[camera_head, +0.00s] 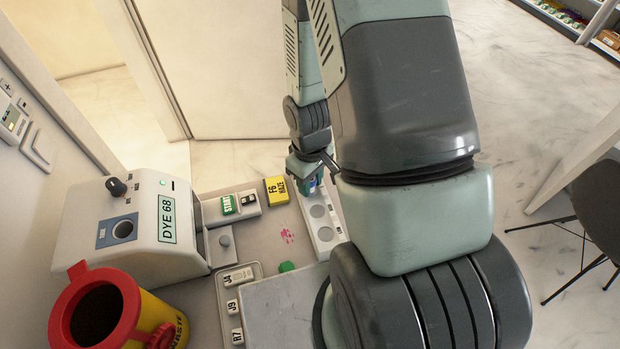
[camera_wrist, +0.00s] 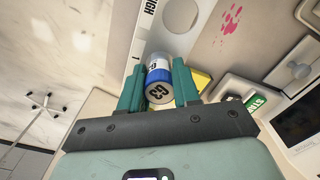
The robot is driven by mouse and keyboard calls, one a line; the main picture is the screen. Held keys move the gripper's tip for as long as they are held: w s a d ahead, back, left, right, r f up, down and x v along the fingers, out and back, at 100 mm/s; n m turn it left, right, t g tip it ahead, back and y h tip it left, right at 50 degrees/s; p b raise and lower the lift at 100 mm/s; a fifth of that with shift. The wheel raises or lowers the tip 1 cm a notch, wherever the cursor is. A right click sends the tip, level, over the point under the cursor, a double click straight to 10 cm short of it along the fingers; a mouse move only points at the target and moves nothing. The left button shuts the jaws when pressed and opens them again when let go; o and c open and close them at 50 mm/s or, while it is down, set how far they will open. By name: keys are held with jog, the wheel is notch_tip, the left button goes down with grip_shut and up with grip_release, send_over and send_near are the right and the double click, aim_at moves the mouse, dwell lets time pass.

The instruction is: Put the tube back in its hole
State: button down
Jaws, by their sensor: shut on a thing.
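The tube (camera_wrist: 159,68) has a clear or white body, a blue band and a dark printed mark on its near end. My gripper (camera_wrist: 158,76) is shut on it, with a teal finger on each side. In the head view my gripper (camera_head: 308,184) is at the far end of the white rack (camera_head: 325,238), and the tube there is mostly hidden by the fingers. The rack shows round holes, and two nearer ones look empty. In the wrist view the rack (camera_wrist: 150,45) lies under and beyond the tube. I cannot tell whether the tube's lower end is in a hole.
A yellow block (camera_head: 276,190) and a green START button (camera_head: 229,204) sit left of the rack. A machine marked DYE 68 (camera_head: 140,255), a red-rimmed waste bin (camera_head: 125,276) and a tray of labelled pieces (camera_head: 256,268) stand farther left. Pink stains (camera_head: 287,236) mark the counter.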

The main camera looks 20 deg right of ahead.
jog(key=c, duration=0.7)
grip_release()
jog(key=shift+c, duration=0.2)
notch_tip(320, 180, up, 11)
jog(key=shift+f, duration=0.1)
jog(key=s+r+m+t, duration=0.2)
jog(key=s+r, duration=0.1)
jog(key=r, duration=0.8)
jog(key=s+r+m+t, duration=0.2)
jog(key=r, duration=0.8)
jog(key=s+a+r+m+t, duration=0.1)
jog(key=s+r, duration=0.5)
jog(key=s, duration=0.1)
jog(key=shift+s+a+r+m+t, duration=0.2)
jog(key=shift+a+r+m+t, duration=0.1)
jog(key=shift+a+m, duration=0.1)
